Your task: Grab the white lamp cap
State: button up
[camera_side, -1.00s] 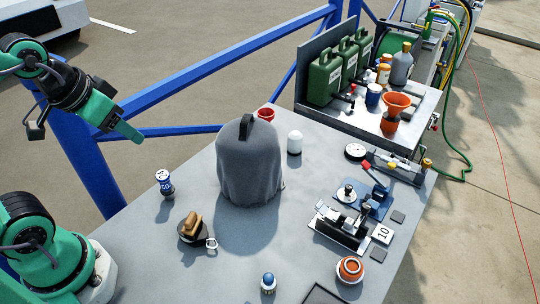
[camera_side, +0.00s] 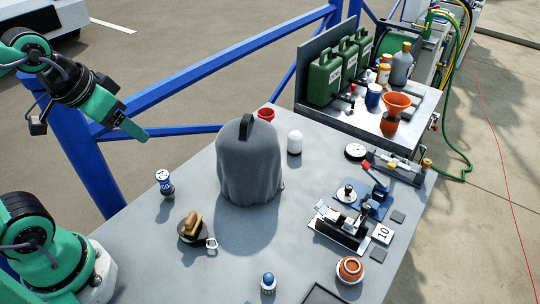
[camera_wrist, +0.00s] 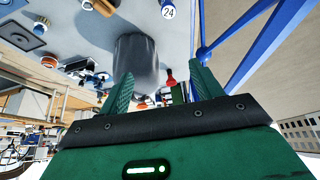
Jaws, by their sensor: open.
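The white lamp cap (camera_side: 294,141), a small upright white piece with a rounded top and a dark base edge, stands at the back of the grey table in the side view, right of the grey covered object. My gripper (camera_side: 138,130) is in the air beyond the table's left edge, well apart from the cap. In the wrist view my gripper (camera_wrist: 162,73) shows two green fingers spread apart with nothing held between them. I cannot make out the cap for sure in the wrist view; a finger may hide it.
The tall grey covered object (camera_side: 248,165) stands between my gripper and the cap. A red cup (camera_side: 266,115) is behind it. A blue rail (camera_side: 230,65) runs behind the table.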

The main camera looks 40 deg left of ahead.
jog(key=w+d+r+m+g, duration=0.2)
jog(key=w+r, duration=0.2)
jog(key=w, duration=0.8)
jog(key=m+g, duration=0.4)
jog(key=m, duration=0.4)
send_over(295, 143)
jog(key=w+a, duration=0.1)
jog(key=w, duration=0.1)
notch_tip(295, 143, down, 20)
jog(key=shift+s+a+f, duration=0.15)
jog(key=shift+f, duration=0.35)
jog(key=shift+f, duration=0.1)
jog(key=shift+f, duration=1.2)
jog(key=shift+f, duration=0.1)
jog(key=shift+f, duration=2.5)
